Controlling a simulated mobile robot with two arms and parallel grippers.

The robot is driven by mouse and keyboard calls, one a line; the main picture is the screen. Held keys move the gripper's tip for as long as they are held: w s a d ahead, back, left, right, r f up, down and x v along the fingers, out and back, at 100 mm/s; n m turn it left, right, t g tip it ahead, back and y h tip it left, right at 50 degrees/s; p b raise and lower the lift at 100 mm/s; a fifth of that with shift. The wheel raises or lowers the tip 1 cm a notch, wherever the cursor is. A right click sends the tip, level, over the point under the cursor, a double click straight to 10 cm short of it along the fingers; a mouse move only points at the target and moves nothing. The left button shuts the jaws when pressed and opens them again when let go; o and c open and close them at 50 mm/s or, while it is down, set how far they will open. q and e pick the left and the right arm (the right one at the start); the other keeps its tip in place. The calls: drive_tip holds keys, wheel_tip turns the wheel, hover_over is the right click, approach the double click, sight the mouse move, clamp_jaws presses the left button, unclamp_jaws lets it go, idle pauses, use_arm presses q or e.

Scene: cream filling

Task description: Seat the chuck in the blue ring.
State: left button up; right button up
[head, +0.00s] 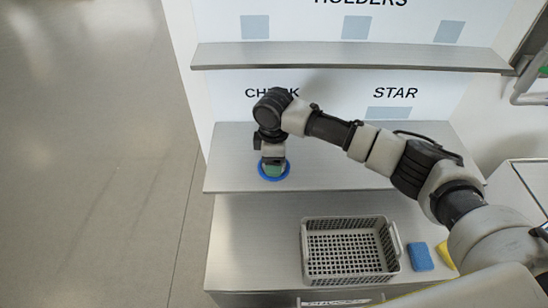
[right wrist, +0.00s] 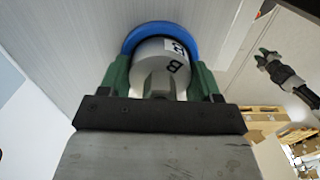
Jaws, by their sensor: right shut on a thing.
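The blue ring (head: 261,174) lies on the lower shelf under the partly hidden "CHUCK" label in the head view. In the right wrist view the blue ring (right wrist: 150,32) shows behind the chuck. The chuck (right wrist: 160,65) is a silver-grey cylinder with a white tag marked with a black letter. My right gripper (right wrist: 160,85) has its green fingers shut on the chuck. In the head view the right gripper (head: 273,167) is over the ring, and the chuck is hidden beneath it. I cannot tell whether the chuck touches the shelf.
A grey mesh basket (head: 308,230) stands on the counter below the shelf. A blue sponge-like block (head: 420,257) lies to its right. An upper shelf (head: 350,56) runs above the work area. The lower shelf (head: 340,170) is clear to the right of the ring.

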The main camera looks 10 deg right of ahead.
drive_tip(key=shift+f, duration=0.15)
drive_tip(key=o, duration=1.3)
drive_tip(key=shift+r+p, duration=0.7)
drive_tip(key=shift+r, duration=2.75)
